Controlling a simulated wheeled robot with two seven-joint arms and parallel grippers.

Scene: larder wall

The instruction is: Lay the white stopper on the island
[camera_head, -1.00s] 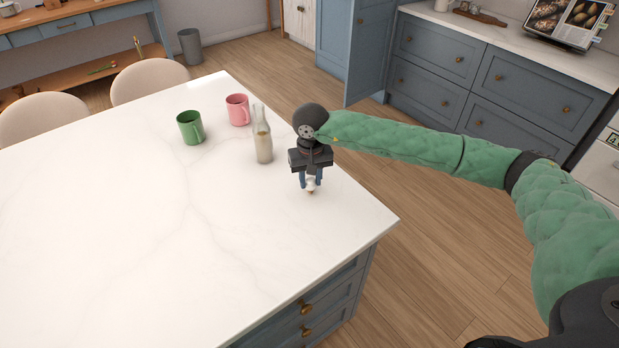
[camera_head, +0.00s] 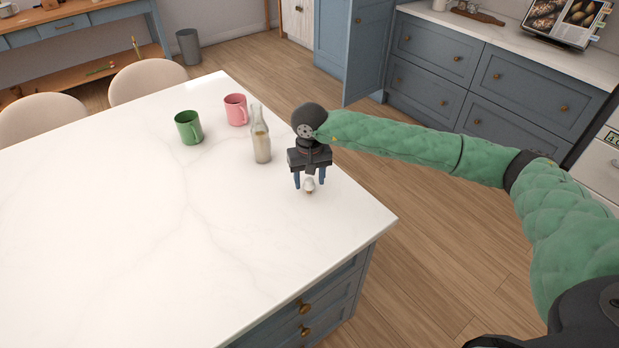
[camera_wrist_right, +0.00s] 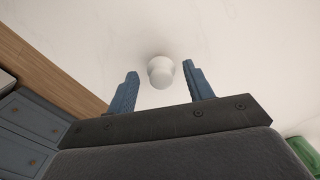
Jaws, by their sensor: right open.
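The white stopper (camera_head: 309,184) is on the white marble top of the island (camera_head: 150,230), near its right edge. It also shows in the right wrist view (camera_wrist_right: 160,72), between the two blue fingers with a gap on each side. My right gripper (camera_head: 310,183) is open around the stopper, pointing down at the island top. It also shows in the right wrist view (camera_wrist_right: 160,88). The stopper's contact with the top is hard to make out. My left gripper is not in view.
A glass bottle (camera_head: 261,140) with pale contents stands just left of my right gripper. A green mug (camera_head: 188,128) and a pink mug (camera_head: 235,110) stand farther back. The island top is clear at the left and front. Two chairs (camera_head: 148,80) stand along the far side.

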